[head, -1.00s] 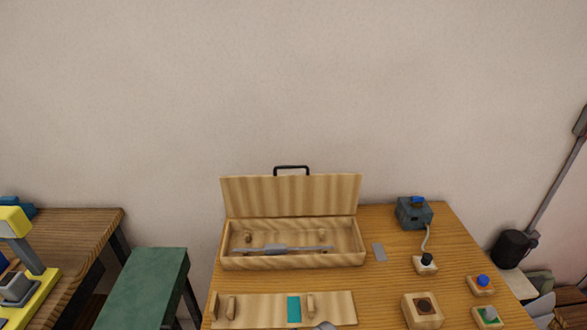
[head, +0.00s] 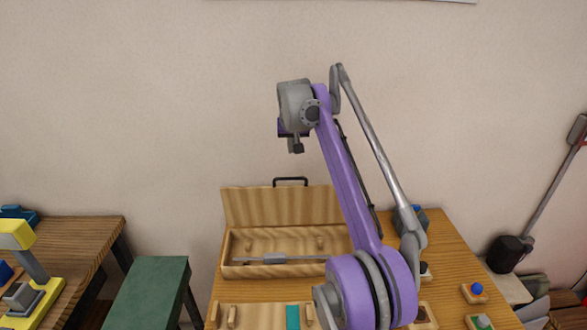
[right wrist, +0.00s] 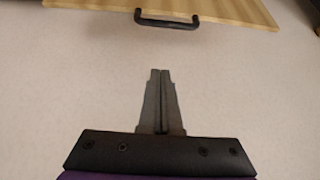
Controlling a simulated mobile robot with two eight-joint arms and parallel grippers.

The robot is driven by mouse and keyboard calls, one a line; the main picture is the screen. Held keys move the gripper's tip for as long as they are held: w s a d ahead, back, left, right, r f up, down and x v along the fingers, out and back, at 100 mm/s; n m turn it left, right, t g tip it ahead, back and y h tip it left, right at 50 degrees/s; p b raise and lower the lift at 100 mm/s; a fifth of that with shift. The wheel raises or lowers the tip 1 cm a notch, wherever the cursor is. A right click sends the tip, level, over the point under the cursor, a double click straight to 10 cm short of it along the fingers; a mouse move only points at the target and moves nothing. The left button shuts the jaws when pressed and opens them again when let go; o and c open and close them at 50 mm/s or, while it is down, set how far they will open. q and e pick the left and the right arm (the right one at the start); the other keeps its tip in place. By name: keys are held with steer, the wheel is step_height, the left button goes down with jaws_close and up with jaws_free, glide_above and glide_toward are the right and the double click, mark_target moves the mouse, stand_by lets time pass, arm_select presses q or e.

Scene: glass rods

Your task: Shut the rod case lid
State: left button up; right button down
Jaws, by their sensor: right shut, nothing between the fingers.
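The wooden rod case (head: 240,271) sits on the table with its lid (head: 275,206) standing open at the back. A black handle (head: 290,181) is on the lid's top edge. A thin grey rod with a thicker middle (head: 276,258) lies inside the case. My right gripper (head: 297,147) is raised in front of the wall, above the handle in the picture. In the right wrist view its fingers (right wrist: 160,72) are shut and empty, apart from the handle (right wrist: 167,20) and lid (right wrist: 230,8) at the top. My left gripper is not in view.
A wooden rack (head: 260,316) with a teal patch lies in front of the case. A blue button box (head: 477,290) stands at the table's right. My right arm hides part of the case and table. A green stool (head: 150,290) stands left.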

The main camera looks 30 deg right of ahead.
steer(key=b, duration=0.2)
glide_above(293, 187)
steer(key=f, duration=0.6)
steer(key=d+f, duration=0.1)
steer(key=f, duration=0.2)
steer(key=shift+w, duration=0.4)
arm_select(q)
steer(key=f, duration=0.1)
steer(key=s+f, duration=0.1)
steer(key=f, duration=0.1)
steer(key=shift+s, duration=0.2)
arm_select(e)
steer(key=shift+a+f, duration=0.1)
steer(key=shift+a, duration=0.05)
steer(key=shift+s, duration=0.1)
